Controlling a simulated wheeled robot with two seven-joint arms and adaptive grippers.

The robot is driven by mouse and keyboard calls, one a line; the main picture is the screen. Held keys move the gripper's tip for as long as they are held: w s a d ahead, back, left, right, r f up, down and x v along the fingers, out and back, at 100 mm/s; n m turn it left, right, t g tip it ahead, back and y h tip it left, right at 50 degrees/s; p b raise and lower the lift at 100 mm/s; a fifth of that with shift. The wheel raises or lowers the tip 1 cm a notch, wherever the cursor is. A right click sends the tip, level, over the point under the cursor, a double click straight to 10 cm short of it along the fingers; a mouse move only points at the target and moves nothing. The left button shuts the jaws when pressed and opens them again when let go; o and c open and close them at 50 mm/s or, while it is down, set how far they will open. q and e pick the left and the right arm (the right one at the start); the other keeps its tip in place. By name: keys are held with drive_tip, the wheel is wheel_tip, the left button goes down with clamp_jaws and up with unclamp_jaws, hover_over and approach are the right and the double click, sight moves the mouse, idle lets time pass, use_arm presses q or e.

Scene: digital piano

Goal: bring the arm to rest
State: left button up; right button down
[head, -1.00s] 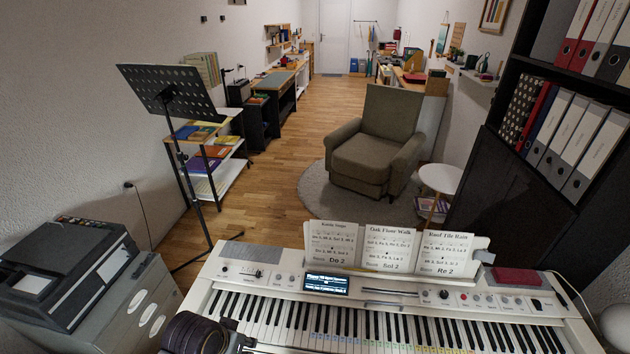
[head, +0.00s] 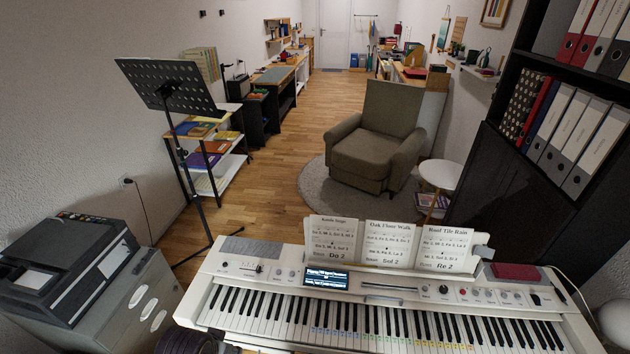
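The digital piano (head: 290,262) spans the lower middle of the head view, with its display (head: 326,279) lit. Three song sheets (head: 390,242) stand upright on its music rest. A part of my arm (head: 188,343) shows at the bottom edge, left of centre, in front of the piano's left end. Neither of my grippers is in the picture, so I cannot see whether they hold anything.
A printer on a grey cabinet (head: 150,300) stands at the lower left. A music stand (head: 166,88) and a low shelf (head: 222,165) are behind it. An armchair (head: 378,150) sits on a round rug. A black bookshelf (head: 500,180) is at the right.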

use_arm(q)
drive_tip(key=s+f+g, duration=0.1)
drive_tip(key=s+f, duration=0.1)
drive_tip(key=f, duration=1.4)
drive_tip(key=s+f, duration=0.2)
drive_tip(key=f, duration=1.3)
drive_tip(key=s+a+f, duration=0.2)
drive_tip(key=s+f, duration=0.7)
drive_tip(key=s, duration=0.2)
drive_tip(key=s+a+f+g, duration=0.1)
drive_tip(key=s+a+f, duration=0.1)
drive_tip(key=s+f, duration=0.7)
drive_tip(key=shift+s+f, duration=0.35)
drive_tip(key=shift+s, duration=0.6)
